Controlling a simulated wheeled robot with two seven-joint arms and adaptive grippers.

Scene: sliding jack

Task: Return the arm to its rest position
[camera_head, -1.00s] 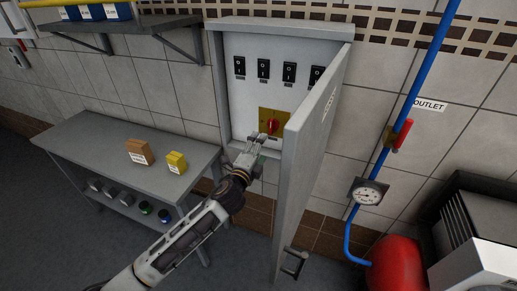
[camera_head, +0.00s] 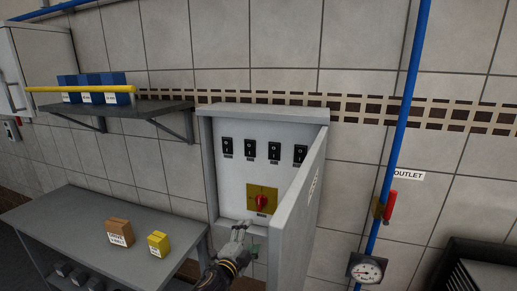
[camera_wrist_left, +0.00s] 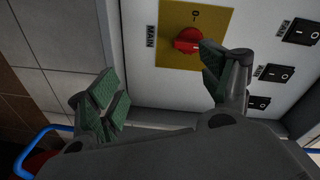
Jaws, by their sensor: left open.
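My left gripper (camera_head: 238,232) is open and empty, just below the red rotary main switch (camera_head: 262,202) on its yellow plate (camera_head: 250,191). In the left wrist view its two green-padded fingers (camera_wrist_left: 160,80) are spread apart, with the red knob (camera_wrist_left: 188,40) beyond them and apart from them. The knob's plate is inside the open grey electrical cabinet (camera_head: 206,160). Most of my left arm is below the head view's edge. My right gripper is not in view.
The cabinet door (camera_head: 297,210) stands open to the right of my gripper. A grey table (camera_head: 60,212) with a brown box (camera_head: 120,232) and a yellow box (camera_head: 158,243) stands left. A shelf (camera_head: 160,108) is above it. A blue pipe (camera_head: 402,120) with a gauge (camera_head: 367,268) runs at right.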

